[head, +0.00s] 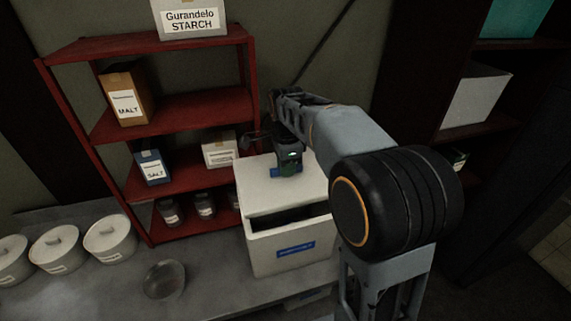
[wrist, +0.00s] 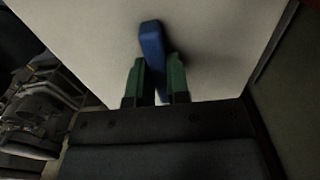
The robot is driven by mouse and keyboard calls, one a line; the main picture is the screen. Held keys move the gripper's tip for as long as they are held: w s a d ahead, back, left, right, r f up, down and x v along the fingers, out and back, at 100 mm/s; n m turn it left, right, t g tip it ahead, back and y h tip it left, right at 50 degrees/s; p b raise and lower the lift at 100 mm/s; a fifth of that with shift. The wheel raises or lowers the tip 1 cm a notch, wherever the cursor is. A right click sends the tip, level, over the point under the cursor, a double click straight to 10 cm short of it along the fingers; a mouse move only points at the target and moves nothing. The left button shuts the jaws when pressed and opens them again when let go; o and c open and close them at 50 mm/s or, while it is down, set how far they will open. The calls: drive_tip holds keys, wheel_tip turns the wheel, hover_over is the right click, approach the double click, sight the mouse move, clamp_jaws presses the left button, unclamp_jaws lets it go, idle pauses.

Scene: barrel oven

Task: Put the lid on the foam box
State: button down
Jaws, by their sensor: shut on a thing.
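The foam box (head: 290,258) is white with a blue label on its front and stands on the grey counter. Its white lid (head: 258,190) is over the back of the box, and a dark strip of the opening shows along the front rim. I cannot tell whether the lid touches the box or hangs above it. My gripper (head: 286,170) is over the lid, shut on its blue handle. In the wrist view, the blue handle (wrist: 152,45) is between the green fingers (wrist: 155,80) and the lid (wrist: 90,45) fills much of the picture.
A red shelf (head: 190,182) with boxes and jars stands left of and behind the foam box. Several white lidded tubs (head: 110,238) and a shallow round dish (head: 164,279) are on the counter (head: 210,270) to the left. A dark shelf (head: 480,130) is at right.

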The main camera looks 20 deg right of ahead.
sight(285, 180)
wheel_tip(285, 180, down, 5)
drive_tip(key=b, duration=0.4)
drive_tip(key=shift+a, duration=0.1)
drive_tip(key=shift+f+b, duration=0.45)
drive_tip(key=shift+f, duration=0.4)
drive_tip(key=shift+f, duration=0.55)
idle(2.2)
drive_tip(key=c, duration=0.5)
unclamp_jaws()
idle(0.3)
drive_tip(key=shift+r+p, duration=3)
drive_tip(key=shift+r, duration=0.5)
